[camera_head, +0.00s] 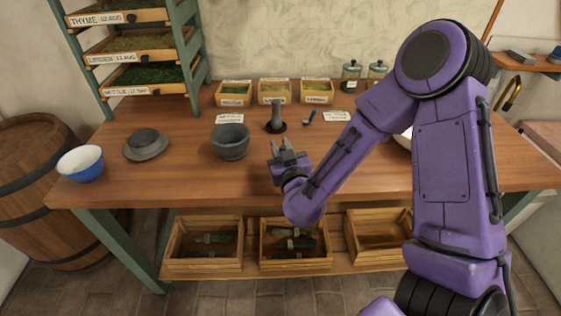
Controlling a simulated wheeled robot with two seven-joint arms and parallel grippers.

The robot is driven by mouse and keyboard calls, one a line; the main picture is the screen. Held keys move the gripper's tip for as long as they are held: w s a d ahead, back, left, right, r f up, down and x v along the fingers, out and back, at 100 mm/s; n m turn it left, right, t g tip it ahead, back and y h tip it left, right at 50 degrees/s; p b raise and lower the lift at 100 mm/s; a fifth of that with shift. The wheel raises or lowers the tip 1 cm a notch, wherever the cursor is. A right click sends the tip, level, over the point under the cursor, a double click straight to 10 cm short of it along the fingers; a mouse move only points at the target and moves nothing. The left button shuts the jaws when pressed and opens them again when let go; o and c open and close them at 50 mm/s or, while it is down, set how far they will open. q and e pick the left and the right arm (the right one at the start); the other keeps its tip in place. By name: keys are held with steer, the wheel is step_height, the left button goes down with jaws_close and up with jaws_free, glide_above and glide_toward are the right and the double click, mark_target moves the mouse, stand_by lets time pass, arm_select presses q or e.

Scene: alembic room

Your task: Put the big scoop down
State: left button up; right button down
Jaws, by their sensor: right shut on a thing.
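My right gripper (285,153) is over the middle of the wooden workbench, near its front half, to the right of the grey mortar. It is shut on the big scoop, of which hardly anything can be told apart from the grey jaws; its shape and tilt are not clear. A dark upright pestle-like thing with a round foot (276,118) stands just behind the gripper. A small blue-handled tool (310,117) lies to its right, by a white label card (336,116). My left gripper is not in view.
The workbench (185,185) has free room at front left. A grey mortar (230,142), a grey dish (146,145) and a blue bowl (81,163) stand left. Herb boxes (275,92) and glass jars (351,76) line the back. My right arm hides much of the right side.

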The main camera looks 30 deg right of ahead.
steer(key=shift+s+a+f, duration=0.1)
steer(key=shift+s+f, duration=0.05)
steer(key=shift+f, duration=0.45)
steer(key=shift+s+a+f, duration=0.1)
steer(key=shift+f, duration=0.5)
steer(key=shift+w+d+f, duration=0.15)
steer(key=shift+f, duration=0.15)
steer(key=c, duration=1)
jaws_free()
